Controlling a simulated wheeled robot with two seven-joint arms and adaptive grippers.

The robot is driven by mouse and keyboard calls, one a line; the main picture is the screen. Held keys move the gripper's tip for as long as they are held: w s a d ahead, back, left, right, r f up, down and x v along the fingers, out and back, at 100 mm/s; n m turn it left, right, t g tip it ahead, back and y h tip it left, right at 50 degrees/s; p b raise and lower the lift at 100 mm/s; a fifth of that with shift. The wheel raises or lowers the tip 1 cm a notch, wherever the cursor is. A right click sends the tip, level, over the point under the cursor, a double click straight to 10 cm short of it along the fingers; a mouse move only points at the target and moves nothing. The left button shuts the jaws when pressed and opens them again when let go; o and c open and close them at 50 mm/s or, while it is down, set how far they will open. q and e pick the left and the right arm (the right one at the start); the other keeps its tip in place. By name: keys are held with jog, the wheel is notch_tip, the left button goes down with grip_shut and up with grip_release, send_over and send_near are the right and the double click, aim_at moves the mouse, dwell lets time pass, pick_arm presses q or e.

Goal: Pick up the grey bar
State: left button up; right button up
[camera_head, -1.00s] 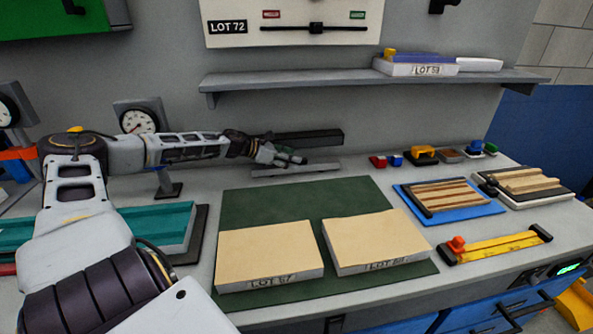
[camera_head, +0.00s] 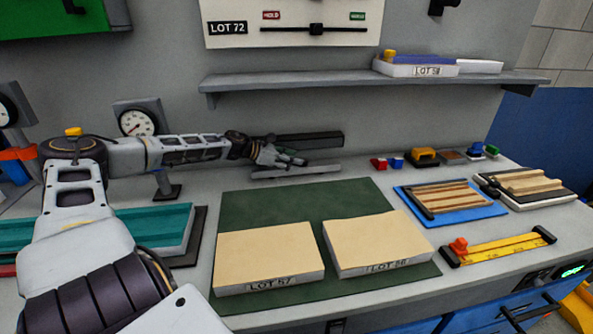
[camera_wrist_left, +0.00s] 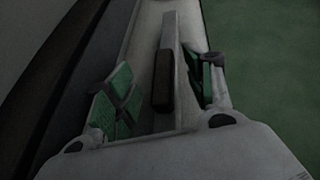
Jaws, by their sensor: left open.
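The grey bar (camera_head: 297,172) lies along the back of the bench, behind the green mat, in the head view. My left gripper (camera_head: 289,159) is over it, fingers towards its middle and partly covering it. In the left wrist view the open fingers with green pads (camera_wrist_left: 163,90) stand on either side of the grey bar's (camera_wrist_left: 178,40) upright ridge. A small dark block shows at the ridge between them. Whether the pads touch the ridge cannot be told. My right gripper is in no view.
The green mat (camera_head: 270,205) holds two cream panels (camera_head: 268,253) in front. A shelf (camera_head: 330,83) hangs above. Small coloured blocks (camera_head: 380,163) sit to the right, and a dial gauge (camera_head: 137,122) stands left.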

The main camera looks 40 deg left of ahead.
pick_arm(q)
grip_shut()
jog(key=shift+r, duration=0.15)
jog(key=shift+w, duration=0.1)
dwell(0.5)
